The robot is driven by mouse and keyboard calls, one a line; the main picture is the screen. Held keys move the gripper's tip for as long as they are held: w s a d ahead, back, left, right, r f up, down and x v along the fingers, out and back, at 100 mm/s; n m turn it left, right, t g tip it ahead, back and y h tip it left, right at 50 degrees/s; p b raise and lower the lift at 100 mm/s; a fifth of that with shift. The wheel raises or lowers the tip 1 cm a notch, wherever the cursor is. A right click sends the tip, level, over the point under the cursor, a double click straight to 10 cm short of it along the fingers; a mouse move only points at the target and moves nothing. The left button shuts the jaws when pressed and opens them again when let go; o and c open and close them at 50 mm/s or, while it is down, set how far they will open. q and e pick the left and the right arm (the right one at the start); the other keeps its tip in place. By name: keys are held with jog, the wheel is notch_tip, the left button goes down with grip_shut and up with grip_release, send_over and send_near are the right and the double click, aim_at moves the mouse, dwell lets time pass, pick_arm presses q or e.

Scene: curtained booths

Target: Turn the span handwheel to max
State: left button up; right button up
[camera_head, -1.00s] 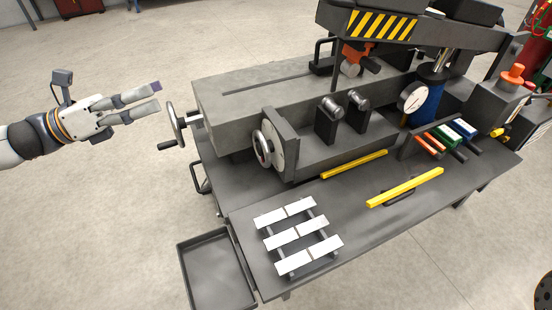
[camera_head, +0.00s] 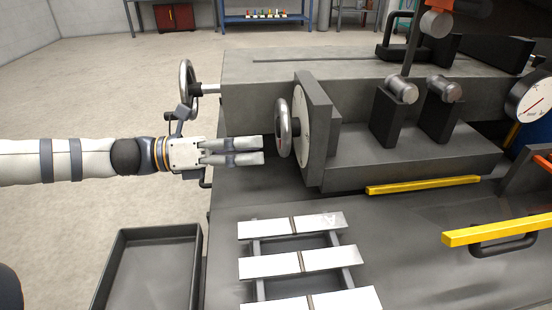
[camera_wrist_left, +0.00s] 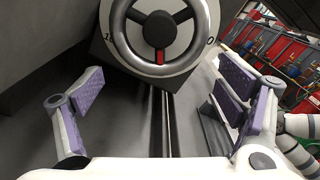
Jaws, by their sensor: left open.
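A handwheel with a metal rim (camera_head: 283,128) stands in front of a pale round dial on a dark upright plate of the machine. In the left wrist view the handwheel (camera_wrist_left: 160,66) fills the top, with dark spokes, a red mark at its bottom and dial figures at both sides. A second handwheel (camera_head: 187,82) with a crank handle is on the machine's left end. No label names either wheel legibly. My left gripper (camera_head: 262,150) is open and empty, just left of the dial handwheel and pointing at it, apparently with a small gap. My right gripper is not in view.
White plates on a rack (camera_head: 297,258) lie on the bench in front. Yellow bars (camera_head: 425,185) lie to the right. Two dark posts with metal knobs (camera_head: 402,88) stand right of the dial plate. An empty dark tray (camera_head: 150,270) is at lower left.

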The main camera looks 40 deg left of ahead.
pick_arm(q)
jog(key=b+x, duration=0.1)
jog(key=x, duration=0.2)
jog(key=shift+w+d, duration=0.15)
jog(key=shift+d, duration=0.05)
jog(key=shift+c, duration=0.4)
jog(key=c, duration=0.8)
jog(key=shift+c, duration=0.2)
jog(key=shift+a, duration=0.15)
